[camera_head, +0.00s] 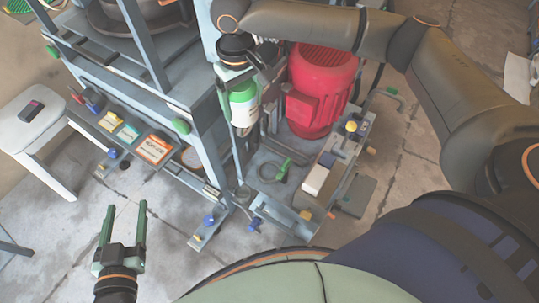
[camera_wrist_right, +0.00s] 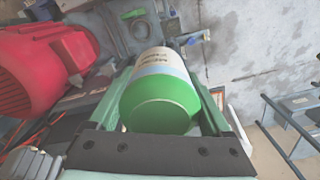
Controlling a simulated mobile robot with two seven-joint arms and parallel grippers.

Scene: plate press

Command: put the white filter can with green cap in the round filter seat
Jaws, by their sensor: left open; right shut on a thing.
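The white filter can with green cap (camera_head: 243,112) is held by my right gripper (camera_head: 246,92), beside the blue-grey frame and left of the red motor. In the right wrist view the can (camera_wrist_right: 160,95) lies between the two green fingers of the right gripper (camera_wrist_right: 158,85), its green cap toward the camera. A dark ring (camera_head: 266,178) shows on the grey base below the can; I cannot tell whether it is the round filter seat. The can is apart from it. My left gripper (camera_head: 127,206) is open and empty above the floor at lower left.
The press frame (camera_head: 205,125) is close on the left. A shelf holds small boxes and an orange-labelled box (camera_head: 153,149). A white stool (camera_head: 35,118) stands at left.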

